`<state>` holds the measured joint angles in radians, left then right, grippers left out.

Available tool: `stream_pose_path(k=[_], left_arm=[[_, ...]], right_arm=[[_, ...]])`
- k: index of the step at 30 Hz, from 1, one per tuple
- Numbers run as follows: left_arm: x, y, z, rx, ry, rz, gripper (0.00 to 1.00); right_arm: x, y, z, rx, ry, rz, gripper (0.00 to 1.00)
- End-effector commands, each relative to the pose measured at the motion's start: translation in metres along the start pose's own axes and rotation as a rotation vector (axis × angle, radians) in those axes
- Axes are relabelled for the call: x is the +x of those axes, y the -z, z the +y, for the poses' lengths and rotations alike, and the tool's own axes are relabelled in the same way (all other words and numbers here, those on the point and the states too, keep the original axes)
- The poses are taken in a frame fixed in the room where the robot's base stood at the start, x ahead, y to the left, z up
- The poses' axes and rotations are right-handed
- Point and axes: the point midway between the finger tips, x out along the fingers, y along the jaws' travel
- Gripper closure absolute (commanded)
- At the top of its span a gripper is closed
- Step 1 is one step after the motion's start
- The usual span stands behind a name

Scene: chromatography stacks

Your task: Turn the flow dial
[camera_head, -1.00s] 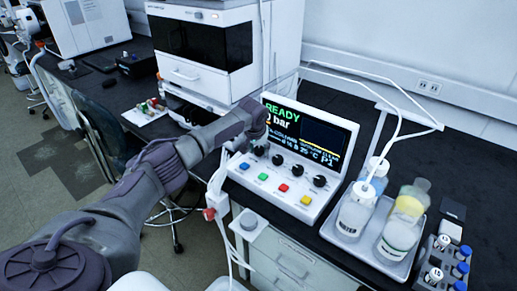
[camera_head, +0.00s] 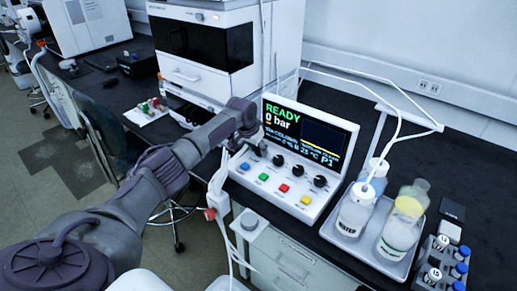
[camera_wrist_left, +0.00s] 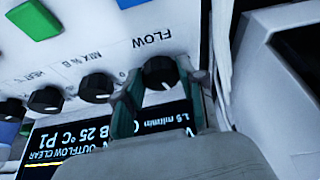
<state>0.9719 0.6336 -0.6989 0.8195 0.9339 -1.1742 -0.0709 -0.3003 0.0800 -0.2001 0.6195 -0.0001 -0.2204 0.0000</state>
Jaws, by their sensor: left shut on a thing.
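The flow dial (camera_wrist_left: 160,72) is a black round knob under the printed word FLOW in the left wrist view. It sits at the end of a row of black knobs on the white control panel (camera_head: 254,171). My left gripper (camera_wrist_left: 157,78) is shut on the dial, with one green finger on each side of it. In the head view my left arm comes down to the left end of the knob row, and the gripper hides most of the dial. The screen (camera_head: 303,139) above reads READY and 0 bar. My right gripper is not in view.
Colored buttons, including a red one (camera_head: 284,187), line the panel's front. A tray (camera_head: 337,239) with bottles stands to the right, beside a rack of blue-capped vials (camera_head: 441,262). A white instrument (camera_head: 202,54) stands behind. White tubing runs above the panel.

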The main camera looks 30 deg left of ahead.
Motion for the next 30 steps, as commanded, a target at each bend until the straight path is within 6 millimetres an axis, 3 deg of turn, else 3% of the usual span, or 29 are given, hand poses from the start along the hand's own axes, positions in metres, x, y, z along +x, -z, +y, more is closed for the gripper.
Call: stream_pose_path(k=[12,30], left_arm=[[0.002,0.000,-0.003,0.225,-0.094,0.001,0.95],[0.000,0.001,-0.003,0.278,-0.114,0.000,0.95]], right_arm=[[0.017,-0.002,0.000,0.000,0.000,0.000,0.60],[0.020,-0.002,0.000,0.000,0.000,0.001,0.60]])
